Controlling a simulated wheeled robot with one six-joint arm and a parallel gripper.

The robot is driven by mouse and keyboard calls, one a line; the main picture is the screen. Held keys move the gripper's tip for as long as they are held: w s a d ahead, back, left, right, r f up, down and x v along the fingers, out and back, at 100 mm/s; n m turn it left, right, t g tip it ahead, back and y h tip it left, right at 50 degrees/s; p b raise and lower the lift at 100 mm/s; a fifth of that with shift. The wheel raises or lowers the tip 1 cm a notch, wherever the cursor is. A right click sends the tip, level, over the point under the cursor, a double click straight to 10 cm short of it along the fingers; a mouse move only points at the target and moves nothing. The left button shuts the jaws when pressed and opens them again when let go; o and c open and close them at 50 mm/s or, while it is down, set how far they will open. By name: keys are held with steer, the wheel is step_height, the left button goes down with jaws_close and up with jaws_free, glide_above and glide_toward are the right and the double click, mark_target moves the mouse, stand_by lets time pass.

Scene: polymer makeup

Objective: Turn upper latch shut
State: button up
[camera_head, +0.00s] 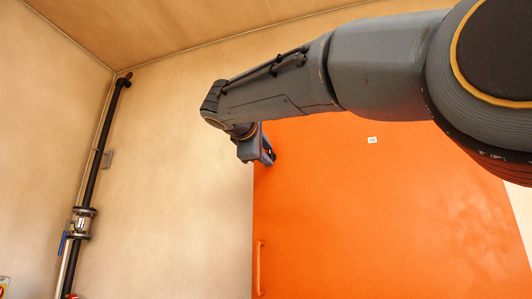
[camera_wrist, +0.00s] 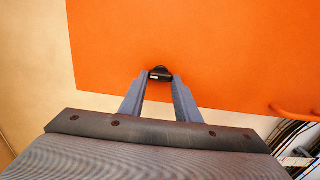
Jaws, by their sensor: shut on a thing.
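The upper latch (camera_wrist: 160,73) is a small dark piece on the orange door (camera_head: 390,215), near the door's edge. In the wrist view it sits between the fingertips of my gripper (camera_wrist: 159,78), which is shut on it. In the head view my gripper (camera_head: 268,158) is at the upper left part of the orange door, and the latch is hidden behind it. The door also fills much of the wrist view (camera_wrist: 215,40). Whether the latch is turned open or shut cannot be told.
An orange handle (camera_head: 259,268) is on the door's left side, lower down; it also shows in the wrist view (camera_wrist: 293,112). A black pipe (camera_head: 98,150) with a valve (camera_head: 81,222) runs up the beige wall at left. A small white label (camera_head: 372,140) is on the door.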

steer(key=o, duration=1)
steer(key=shift+o, duration=0.2)
steer(key=b+v, duration=0.3)
steer(key=v, duration=0.5)
steer(key=shift+b, duration=0.3)
